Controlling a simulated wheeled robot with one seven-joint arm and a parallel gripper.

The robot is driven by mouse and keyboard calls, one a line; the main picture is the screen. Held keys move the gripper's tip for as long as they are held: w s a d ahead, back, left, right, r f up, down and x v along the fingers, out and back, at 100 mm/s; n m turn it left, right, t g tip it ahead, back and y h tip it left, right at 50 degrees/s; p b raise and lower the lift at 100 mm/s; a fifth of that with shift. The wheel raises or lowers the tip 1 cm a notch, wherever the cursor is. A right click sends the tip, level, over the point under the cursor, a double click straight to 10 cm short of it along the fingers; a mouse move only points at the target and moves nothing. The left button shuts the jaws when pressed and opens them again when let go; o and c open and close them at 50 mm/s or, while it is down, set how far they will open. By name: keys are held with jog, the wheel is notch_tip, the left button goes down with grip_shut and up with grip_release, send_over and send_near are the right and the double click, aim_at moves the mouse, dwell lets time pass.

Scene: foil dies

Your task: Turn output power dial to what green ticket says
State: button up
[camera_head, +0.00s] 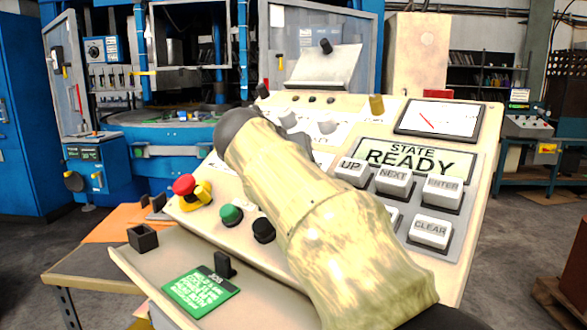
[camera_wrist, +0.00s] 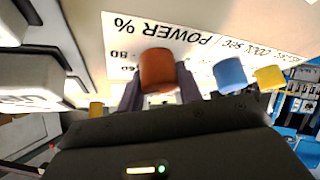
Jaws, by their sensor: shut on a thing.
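The output power dial, an orange-brown knob (camera_wrist: 158,68), sits on the panel beside an upside-down "POWER %" label (camera_wrist: 165,30) in the wrist view. My gripper (camera_wrist: 158,90) has one dark finger on each side of this knob and is shut on it. The dial's pointer and most of its scale are hidden; "80" and "60" show beside it. The green ticket (camera_head: 200,292) lies on the console's lower ledge in the head view. Its white print is headed "JOB", but the rest is too small to read surely. My arm hides the dial in the head view.
A blue knob (camera_wrist: 229,75) and a yellow knob (camera_wrist: 270,77) stand beside the dial. The console also bears a red emergency button (camera_head: 184,185), green button (camera_head: 230,215), black button (camera_head: 263,230), white keys (camera_head: 430,231) and a display (camera_head: 415,157) reading "STATE READY".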

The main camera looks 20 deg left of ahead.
jog(key=shift+f, duration=0.1)
jog(key=o, duration=1)
jog(key=p+v, duration=0.2)
jog(key=v, duration=1.5)
jog(key=shift+s+a, duration=0.2)
jog(key=shift+s, duration=0.05)
